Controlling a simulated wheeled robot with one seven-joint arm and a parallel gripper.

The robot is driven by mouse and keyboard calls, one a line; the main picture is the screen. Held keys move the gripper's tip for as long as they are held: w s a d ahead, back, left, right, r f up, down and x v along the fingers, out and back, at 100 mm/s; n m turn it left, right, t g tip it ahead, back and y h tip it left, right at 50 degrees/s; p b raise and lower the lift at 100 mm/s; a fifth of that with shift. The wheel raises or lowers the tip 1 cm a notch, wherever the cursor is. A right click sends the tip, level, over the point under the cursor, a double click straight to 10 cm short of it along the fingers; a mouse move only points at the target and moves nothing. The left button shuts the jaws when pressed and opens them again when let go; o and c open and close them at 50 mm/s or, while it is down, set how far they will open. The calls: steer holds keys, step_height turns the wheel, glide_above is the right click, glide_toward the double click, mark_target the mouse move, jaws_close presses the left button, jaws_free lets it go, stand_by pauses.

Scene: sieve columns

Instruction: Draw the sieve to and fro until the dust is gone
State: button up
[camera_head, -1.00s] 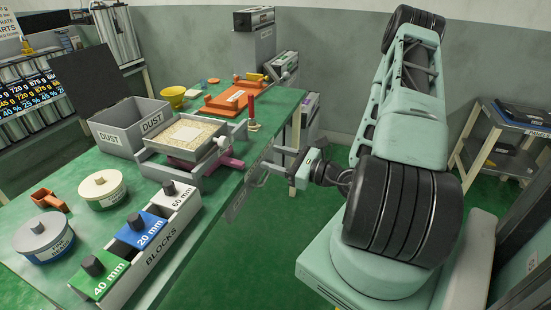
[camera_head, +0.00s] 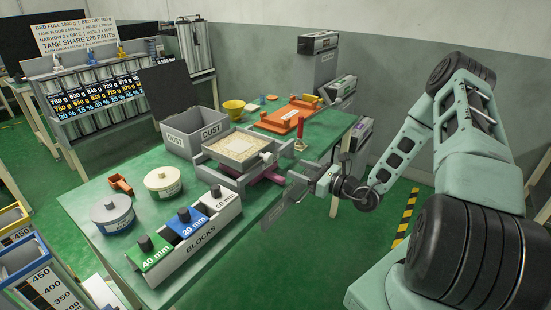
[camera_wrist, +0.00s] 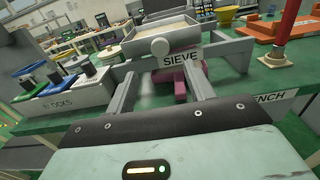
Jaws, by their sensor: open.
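My gripper (camera_head: 300,186) is at the bench's near edge, just short of the sieve.
A block rack (camera_head: 205,235) with green, blue and white blocks stands front left of the sieve. Two round tins (camera_head: 163,182) and an orange piece (camera_head: 120,184) lie beside it. A red post (camera_head: 300,130) and an orange fixture (camera_head: 285,118) stand to the right.

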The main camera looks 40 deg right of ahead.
mark_target(271, 158)
steer(key=p+x, duration=0.1)
steer(key=x, duration=0.9)
